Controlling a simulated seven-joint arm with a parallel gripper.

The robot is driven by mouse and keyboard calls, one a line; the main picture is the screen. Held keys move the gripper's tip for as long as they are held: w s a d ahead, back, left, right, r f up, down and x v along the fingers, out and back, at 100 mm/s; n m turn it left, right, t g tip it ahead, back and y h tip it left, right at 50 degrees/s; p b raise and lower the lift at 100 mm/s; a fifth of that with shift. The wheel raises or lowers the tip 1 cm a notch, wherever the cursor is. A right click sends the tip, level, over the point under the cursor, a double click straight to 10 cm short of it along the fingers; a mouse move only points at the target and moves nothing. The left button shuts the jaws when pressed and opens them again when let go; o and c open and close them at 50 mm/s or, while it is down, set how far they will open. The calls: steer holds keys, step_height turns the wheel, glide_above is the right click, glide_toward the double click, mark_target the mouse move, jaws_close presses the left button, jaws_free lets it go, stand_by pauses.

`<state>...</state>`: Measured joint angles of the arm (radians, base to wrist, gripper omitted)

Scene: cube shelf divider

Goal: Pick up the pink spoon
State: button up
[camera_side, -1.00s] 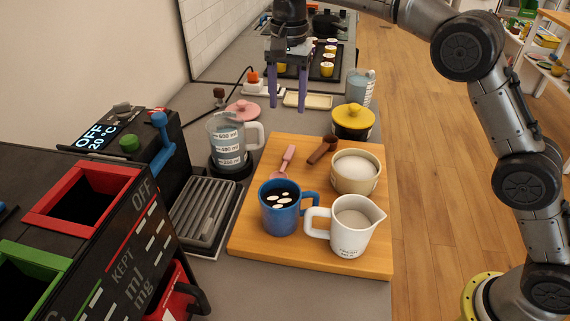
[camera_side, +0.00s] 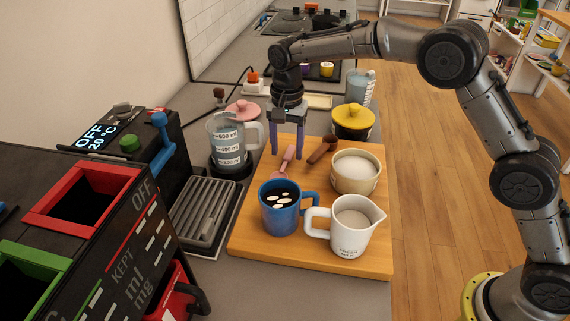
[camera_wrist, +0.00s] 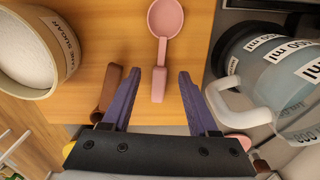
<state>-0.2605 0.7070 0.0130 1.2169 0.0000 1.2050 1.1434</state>
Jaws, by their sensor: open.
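The pink spoon (camera_side: 286,160) lies on the wooden board (camera_side: 250,240), behind the blue mug. In the wrist view its round bowl and handle (camera_wrist: 162,50) show whole, with the handle end pointing toward my gripper. My gripper (camera_side: 287,156) has its purple fingers pointing down over the spoon's handle. In the wrist view the open fingers (camera_wrist: 158,75) stand on either side of the handle's line, with nothing between them held. I cannot tell exactly how high the fingertips are above the board.
A brown-handled utensil (camera_side: 322,151) lies right of the spoon, close to one finger. The blue mug (camera_side: 280,212), white pitcher (camera_side: 352,238) and sugar bowl (camera_side: 356,180) stand on the board. A glass measuring jug (camera_side: 228,145) stands at left, a yellow-lidded pot (camera_side: 353,120) behind.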

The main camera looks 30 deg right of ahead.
steer(key=shift+f, duration=0.95)
jaws_close()
